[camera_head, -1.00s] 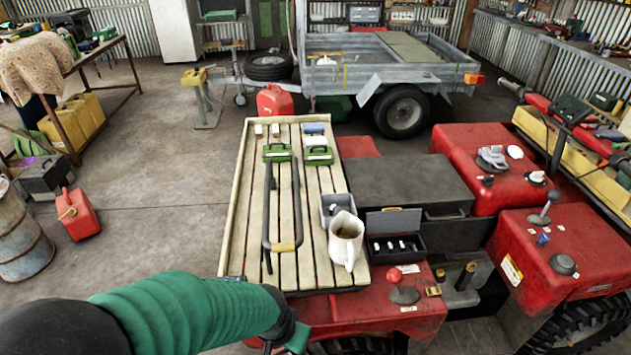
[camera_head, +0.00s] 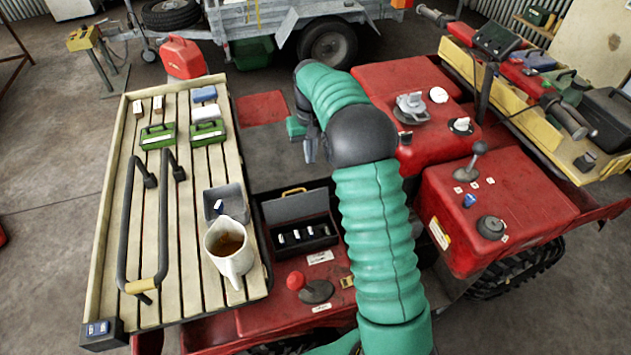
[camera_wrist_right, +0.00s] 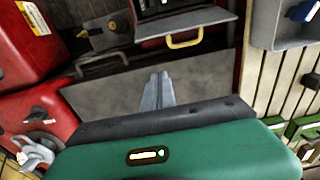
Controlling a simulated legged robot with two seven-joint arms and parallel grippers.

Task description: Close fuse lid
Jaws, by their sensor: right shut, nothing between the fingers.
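The fuse box (camera_head: 290,252) is a small black box with several fuses inside, on the red machine beside the slatted tray. Its grey lid (camera_head: 297,207) stands open at the far side, with a yellow handle (camera_head: 294,190) on its upper edge. In the right wrist view the lid (camera_wrist_right: 190,22) and handle (camera_wrist_right: 184,41) show near the top. My right gripper (camera_head: 309,152) is beyond the lid, apart from it, partly hidden by its own arm. In the wrist view its fingertips (camera_wrist_right: 157,76) are together and empty, below the handle. My left gripper is not in view.
The slatted tray (camera_head: 102,265) at left holds a white mug (camera_head: 232,262) of brown liquid, a grey open box (camera_head: 217,196), green cases and a black bar handle (camera_head: 127,225). A red-knobbed lever (camera_head: 297,282) stands in front of the fuse box. Red housings (camera_head: 500,205) stand at right.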

